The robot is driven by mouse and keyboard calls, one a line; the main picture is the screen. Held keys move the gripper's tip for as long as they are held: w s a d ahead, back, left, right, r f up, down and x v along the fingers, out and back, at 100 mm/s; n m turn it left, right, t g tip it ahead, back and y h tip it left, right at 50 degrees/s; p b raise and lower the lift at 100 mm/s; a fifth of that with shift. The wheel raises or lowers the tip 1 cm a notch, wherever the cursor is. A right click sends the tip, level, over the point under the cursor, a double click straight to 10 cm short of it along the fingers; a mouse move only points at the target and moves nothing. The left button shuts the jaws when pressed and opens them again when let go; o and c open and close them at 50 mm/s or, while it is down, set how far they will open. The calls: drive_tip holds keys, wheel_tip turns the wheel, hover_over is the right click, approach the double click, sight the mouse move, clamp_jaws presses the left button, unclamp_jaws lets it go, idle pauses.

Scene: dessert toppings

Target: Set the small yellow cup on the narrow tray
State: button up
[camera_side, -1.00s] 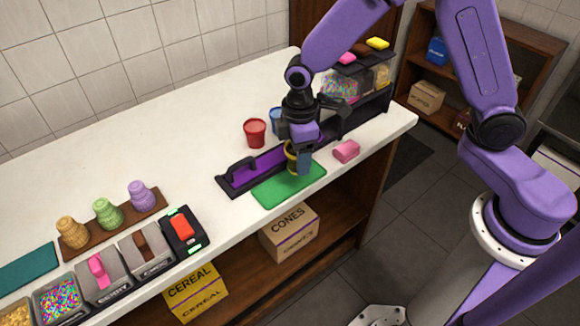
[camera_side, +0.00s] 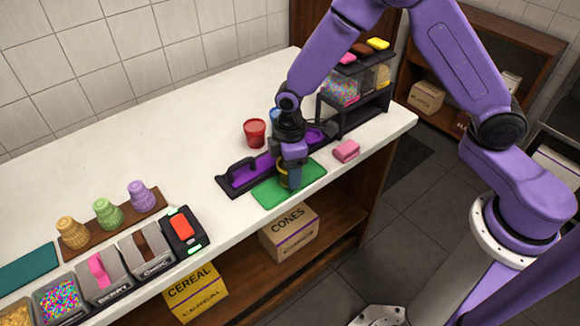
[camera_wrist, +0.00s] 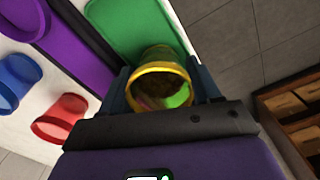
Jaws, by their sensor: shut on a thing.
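My gripper (camera_side: 291,172) is shut on the small yellow cup (camera_side: 283,181), which is largely hidden by the fingers in the side view. In the wrist view the yellow cup (camera_wrist: 160,72) sits between both fingers, its open rim facing the camera and something dark and green showing inside. The cup is over the green mat (camera_side: 262,191); I cannot tell whether it touches it. The narrow tray (camera_side: 243,179), black with a purple bed and a black handle, lies right behind the mat. It also shows in the wrist view (camera_wrist: 75,45).
A red cup (camera_side: 255,133) and a partly hidden blue cup (camera_side: 274,115) stand behind the tray. A pink block (camera_side: 346,151) lies right of the mat. A black rack (camera_side: 362,112) stands at the tray's right end.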

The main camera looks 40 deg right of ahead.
drive_tip(key=o, duration=1.2)
drive_tip(key=shift+f, duration=0.1)
drive_tip(key=shift+c, duration=0.2)
wheel_tip(320, 180, up, 12)
drive_tip(key=shift+s+r, duration=0.1)
drive_tip(key=shift+r, duration=0.1)
drive_tip(key=s+d+r, duration=0.1)
drive_tip(key=s+d, duration=0.3)
drive_tip(key=s, duration=0.4)
drive_tip(key=s+d+r, duration=0.2)
drive_tip(key=s+d, duration=0.2)
drive_tip(key=s, duration=0.5)
drive_tip(key=s+d+r+m, duration=0.1)
drive_tip(key=s+d, duration=0.4)
drive_tip(key=s, duration=0.3)
drive_tip(key=shift+s+r, duration=0.35)
drive_tip(key=shift+s, duration=0.05)
drive_tip(key=shift+d, duration=0.1)
